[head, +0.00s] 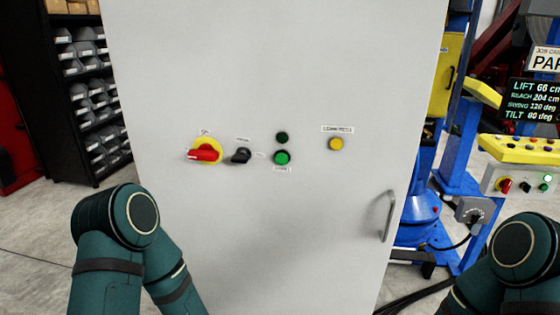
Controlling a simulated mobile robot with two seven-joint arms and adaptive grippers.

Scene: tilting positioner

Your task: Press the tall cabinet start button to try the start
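The tall grey cabinet (250,70) fills the middle of the head view. On its front is a green button (282,158) with a small label under it, too small to read for sure. A dark green round lamp or button (282,137) sits just above it. To the left are a red rotary switch on a yellow plate (205,152) and a black selector knob (241,156). To the right is a yellow round button or lamp (336,144) under a label. Neither of my grippers shows; only green arm links are in view at the lower left and lower right.
A vertical handle (386,215) stands out from the cabinet door's lower right. A shelf of grey bins (85,95) stands at left. At right are a blue machine frame (425,180), a control box with buttons (520,182) and a display (535,100). Cables lie on the floor.

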